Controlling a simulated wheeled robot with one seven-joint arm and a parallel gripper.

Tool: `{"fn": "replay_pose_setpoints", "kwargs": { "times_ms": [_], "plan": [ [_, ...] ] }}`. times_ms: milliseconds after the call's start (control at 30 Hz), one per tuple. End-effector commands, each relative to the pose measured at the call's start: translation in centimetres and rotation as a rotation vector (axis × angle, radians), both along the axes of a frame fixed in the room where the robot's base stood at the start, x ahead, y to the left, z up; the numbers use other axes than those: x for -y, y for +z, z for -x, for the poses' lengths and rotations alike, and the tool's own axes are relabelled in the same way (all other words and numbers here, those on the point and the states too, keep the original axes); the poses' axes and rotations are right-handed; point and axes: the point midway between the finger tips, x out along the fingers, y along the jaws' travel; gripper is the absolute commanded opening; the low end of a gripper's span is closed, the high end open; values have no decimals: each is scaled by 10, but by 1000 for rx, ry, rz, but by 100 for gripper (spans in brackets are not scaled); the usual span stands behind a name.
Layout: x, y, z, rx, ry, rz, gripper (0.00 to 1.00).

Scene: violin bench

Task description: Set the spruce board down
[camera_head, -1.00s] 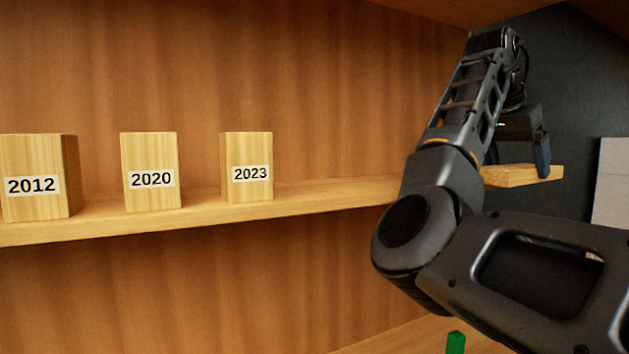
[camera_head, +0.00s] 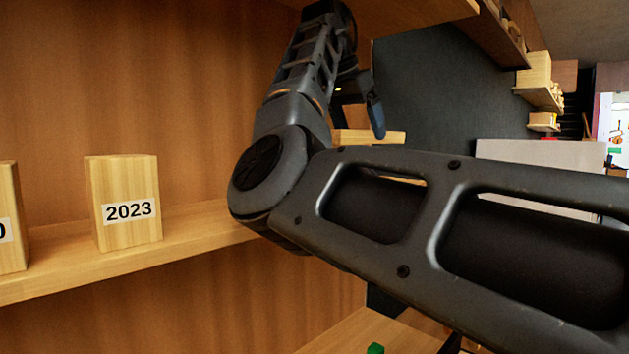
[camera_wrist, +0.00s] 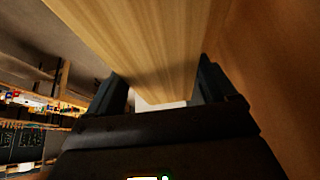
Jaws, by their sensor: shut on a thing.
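The spruce board is a pale, straight-grained wooden piece. In the head view its end (camera_head: 385,137) shows beyond my forearm, lying about level in the air by the shelf's right end. My gripper (camera_head: 376,118) is there, partly hidden behind my arm. In the wrist view the board (camera_wrist: 150,40) runs from the top of the picture down between the two dark fingers of my gripper (camera_wrist: 158,90), which is shut on it. Much of the board is hidden by my arm in the head view.
A wooden shelf (camera_head: 60,262) at the left bears a block labelled 2023 (camera_head: 125,205) and part of another block (camera_head: 10,215). A wooden panel (camera_head: 400,12) lies above. A pale box-like surface (camera_head: 540,152) stands at the right. A small green thing (camera_head: 375,349) shows at the bottom.

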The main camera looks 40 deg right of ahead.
Motion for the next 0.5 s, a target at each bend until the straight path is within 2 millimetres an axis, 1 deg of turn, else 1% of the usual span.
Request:
{"fn": "replay_pose_setpoints", "kwargs": {
  "times_ms": [100, 200, 300, 500],
  "plan": [
    [-1, -23, 0, -3, 1, 0, 47],
    [-1, -39, 0, -2, 2, 0, 47],
    [0, -51, 0, -2, 1, 0, 47],
    [0, -65, 0, -1, 2, 0, 47]
  ]
}}
